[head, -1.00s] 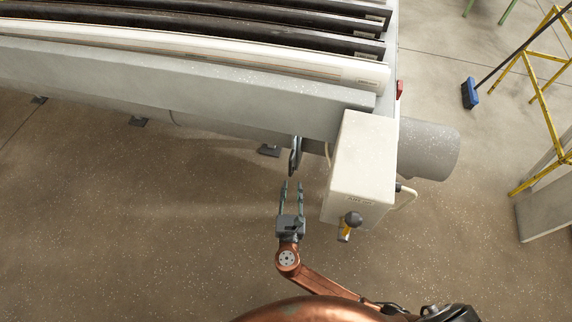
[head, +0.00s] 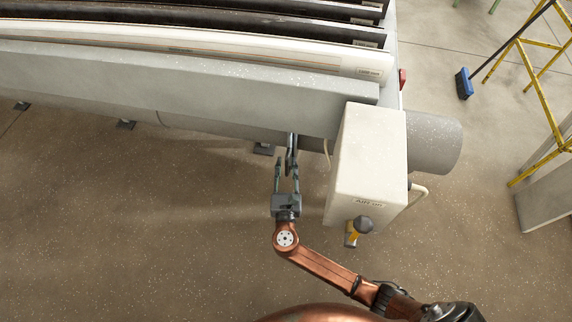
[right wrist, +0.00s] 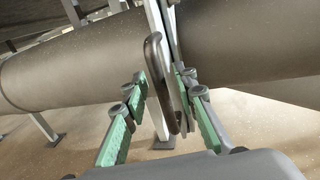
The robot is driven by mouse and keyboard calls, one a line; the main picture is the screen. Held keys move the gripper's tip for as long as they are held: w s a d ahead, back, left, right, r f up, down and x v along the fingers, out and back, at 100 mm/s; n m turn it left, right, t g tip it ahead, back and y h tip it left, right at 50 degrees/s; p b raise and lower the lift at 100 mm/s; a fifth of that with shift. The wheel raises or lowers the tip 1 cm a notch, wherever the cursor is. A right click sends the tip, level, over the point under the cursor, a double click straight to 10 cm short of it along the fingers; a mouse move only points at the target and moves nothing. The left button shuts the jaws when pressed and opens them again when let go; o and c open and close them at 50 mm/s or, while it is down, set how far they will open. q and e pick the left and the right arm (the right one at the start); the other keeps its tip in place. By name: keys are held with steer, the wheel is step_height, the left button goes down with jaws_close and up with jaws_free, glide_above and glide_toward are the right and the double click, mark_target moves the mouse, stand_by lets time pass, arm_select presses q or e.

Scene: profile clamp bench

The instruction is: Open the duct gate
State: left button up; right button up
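The duct (head: 434,144) is a thick grey pipe running under the bench; it also crosses the right wrist view (right wrist: 70,68). The duct gate's dark looped handle (head: 291,150) hangs at the duct just left of the white box. In the right wrist view the handle (right wrist: 158,85) stands upright in front of a thin pale plate on the duct. My right gripper (head: 287,175) is open, with its fingertips at the handle. In the right wrist view the green-padded fingers (right wrist: 163,80) stand on either side of the handle, apart from each other. My left gripper is not in view.
The bench's grey beam (head: 180,85) overhangs the duct. The floor to the left is open. A blue broom (head: 464,84) and yellow stand (head: 535,75) are at right.

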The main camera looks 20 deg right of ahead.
steer(key=shift+c, duration=0.4)
jaws_close()
stand_by(0.4)
